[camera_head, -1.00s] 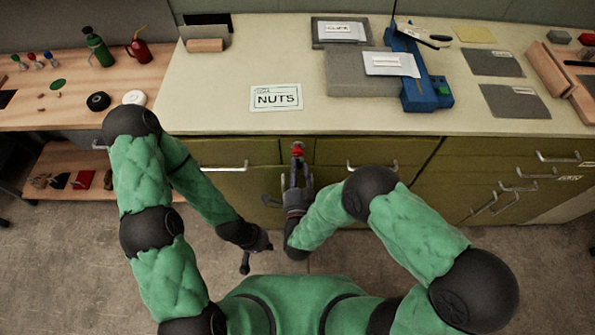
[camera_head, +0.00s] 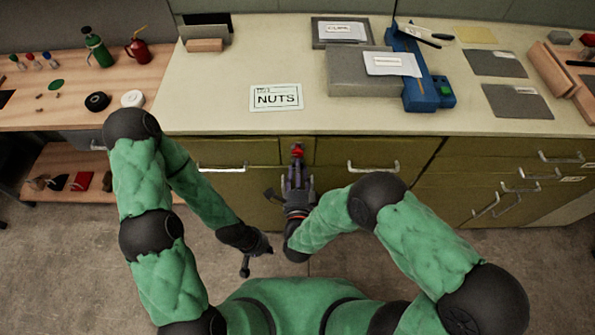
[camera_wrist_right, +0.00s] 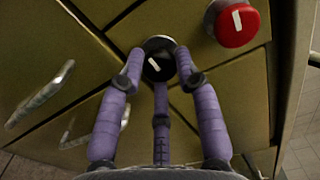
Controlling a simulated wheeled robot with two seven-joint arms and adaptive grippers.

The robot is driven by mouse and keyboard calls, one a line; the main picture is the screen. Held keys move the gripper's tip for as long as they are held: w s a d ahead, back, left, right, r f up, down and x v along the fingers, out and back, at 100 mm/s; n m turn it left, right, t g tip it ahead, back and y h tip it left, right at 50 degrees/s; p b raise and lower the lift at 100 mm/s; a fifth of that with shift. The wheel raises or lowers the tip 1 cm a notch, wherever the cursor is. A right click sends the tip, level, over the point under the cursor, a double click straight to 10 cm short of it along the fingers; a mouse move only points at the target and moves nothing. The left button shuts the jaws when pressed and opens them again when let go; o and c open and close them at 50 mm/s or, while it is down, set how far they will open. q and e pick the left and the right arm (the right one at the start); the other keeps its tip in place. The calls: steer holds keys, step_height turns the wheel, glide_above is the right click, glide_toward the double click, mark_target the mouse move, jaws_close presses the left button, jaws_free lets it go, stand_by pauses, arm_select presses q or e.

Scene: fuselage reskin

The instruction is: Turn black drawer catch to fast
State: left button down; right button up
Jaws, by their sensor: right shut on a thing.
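The black drawer catch (camera_wrist_right: 158,66) is a round knob with a short slanted white mark, on an olive drawer front in the right wrist view.
The red knob (camera_wrist_right: 236,23) with a white mark is up and right of the catch in the wrist view. Drawer handles (camera_head: 373,167) stick out on both sides. The counter (camera_head: 220,75) above holds a NUTS card (camera_head: 276,97).

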steer(key=shift+w+d+r, duration=0.2)
steer(key=shift+w+r, duration=0.05)
steer(key=o, duration=1.1)
steer(key=shift+s+d+f, duration=0.1)
steer(key=shift+f, duration=0.05)
steer(key=shift+s, duration=0.1)
steer(key=shift+s, duration=3.65)
